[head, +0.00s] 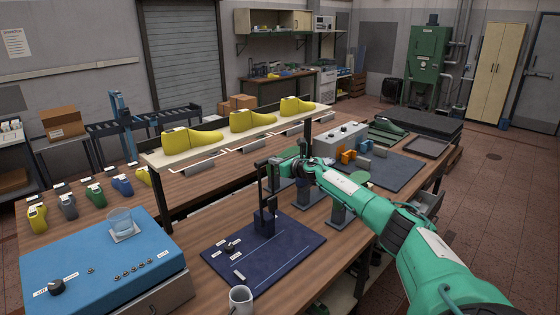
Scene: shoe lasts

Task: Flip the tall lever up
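A dark navy panel (290,258) lies on the workbench in the head view, with small knobs and switches on its left part. A dark blue block (265,222) stands upright near its back edge. Thin dark upright parts rise from the block to my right gripper (264,168); I cannot tell which belong to a lever and which to the fingers. My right arm comes in from the lower right, and its gripper is above the block. Whether its fingers are open or touch anything is too small to tell. My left gripper is not in view.
A white mug (240,299) is at the front edge. A raised shelf (205,150) with yellow shoe lasts (190,138) runs behind. A grey box (340,139) stands beyond my arm.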

